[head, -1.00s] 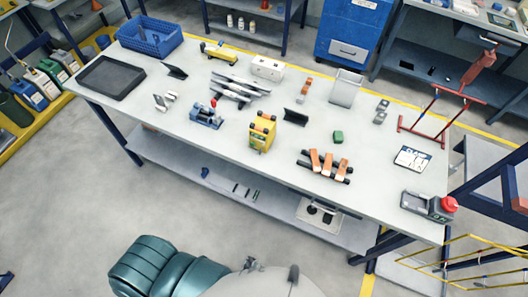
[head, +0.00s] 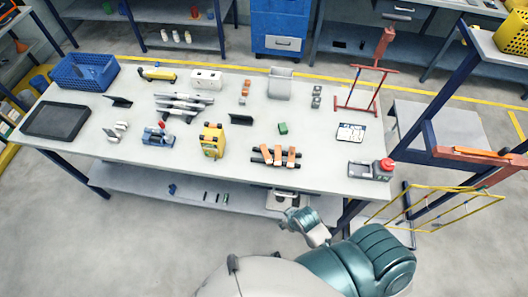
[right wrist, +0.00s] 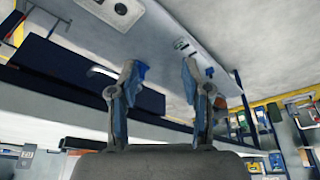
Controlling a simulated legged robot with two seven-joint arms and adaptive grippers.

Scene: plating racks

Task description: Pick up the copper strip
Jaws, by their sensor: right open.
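Several copper-orange strips (head: 278,155) lie side by side across dark bars on the workbench, right of its middle in the head view. A smaller copper-coloured piece (head: 245,88) lies further back. I cannot tell which one the task means. My right gripper (head: 293,214) is just off the bench's front edge, below the strips in the picture and apart from them. In the right wrist view it (right wrist: 161,72) is open, with nothing between the fingers. My left gripper is not in view.
A red frame (head: 360,88) stands at back right. A yellow wire rack (head: 440,205) is right of the bench.

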